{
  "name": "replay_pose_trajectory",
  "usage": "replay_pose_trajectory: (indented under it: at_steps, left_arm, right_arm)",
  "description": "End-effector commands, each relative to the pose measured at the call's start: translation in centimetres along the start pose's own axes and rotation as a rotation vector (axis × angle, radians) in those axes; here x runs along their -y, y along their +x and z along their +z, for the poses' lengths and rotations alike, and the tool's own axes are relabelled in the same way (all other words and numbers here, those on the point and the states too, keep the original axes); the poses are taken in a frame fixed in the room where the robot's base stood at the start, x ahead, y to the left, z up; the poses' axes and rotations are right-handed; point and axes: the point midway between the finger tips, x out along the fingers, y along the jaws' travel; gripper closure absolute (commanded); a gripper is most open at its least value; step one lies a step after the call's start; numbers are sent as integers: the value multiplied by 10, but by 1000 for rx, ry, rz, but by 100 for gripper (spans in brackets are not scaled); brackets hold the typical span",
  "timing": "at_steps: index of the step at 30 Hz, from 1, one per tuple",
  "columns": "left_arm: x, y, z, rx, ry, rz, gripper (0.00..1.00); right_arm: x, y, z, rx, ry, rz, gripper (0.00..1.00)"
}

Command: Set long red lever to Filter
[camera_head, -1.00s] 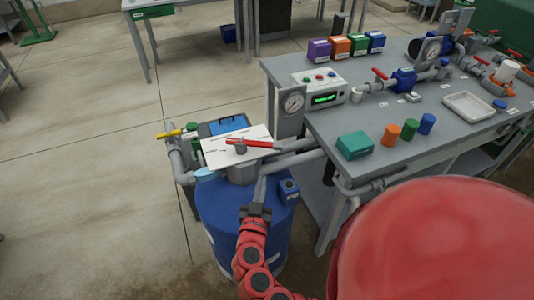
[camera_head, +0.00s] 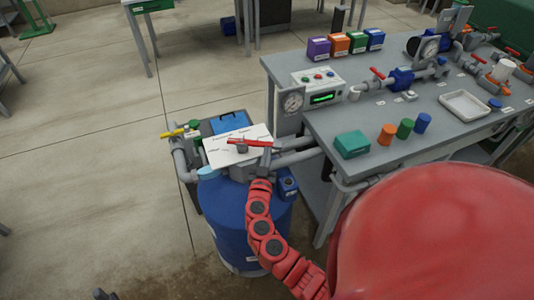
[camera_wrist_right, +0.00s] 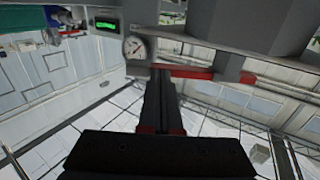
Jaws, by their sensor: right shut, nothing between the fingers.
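The long red lever (camera_head: 248,143) lies above a white label plate (camera_head: 222,156) on top of the blue tank (camera_head: 232,218). It points to the right in the head view, from a grey hub (camera_head: 242,149). The plate's print is too small to read, so I cannot tell which label it points at. My right gripper (camera_head: 264,163) is shut and empty, close to the lever's right part. In the right wrist view the fingertips (camera_wrist_right: 160,75) reach the lever (camera_wrist_right: 190,72); whether they touch it is unclear. A dark shape at the bottom left edge may be my left gripper (camera_head: 102,294).
Grey pipes (camera_head: 296,150) run right from the tank to the grey bench (camera_head: 451,136). A yellow-handled valve (camera_head: 173,133) is left of the plate. Open floor lies left.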

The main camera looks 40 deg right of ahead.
Motion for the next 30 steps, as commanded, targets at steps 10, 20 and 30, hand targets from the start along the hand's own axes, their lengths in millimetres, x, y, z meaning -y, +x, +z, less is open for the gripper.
replay_pose_trajectory:
  at_steps: [10, 20, 30]
  left_arm:
    - [-2, -29, 5, 0, 0, 0, 48]
    - [-2, -33, 6, 0, 0, 0, 48]
    - [-2, -36, 6, 0, 0, 0, 48]
  right_arm:
    - [-5, 17, 5, -2, 2, -88, 100]
    - [-4, 23, -3, -5, -2, -148, 100]
    - [-3, 20, -4, -12, -2, -149, 100]
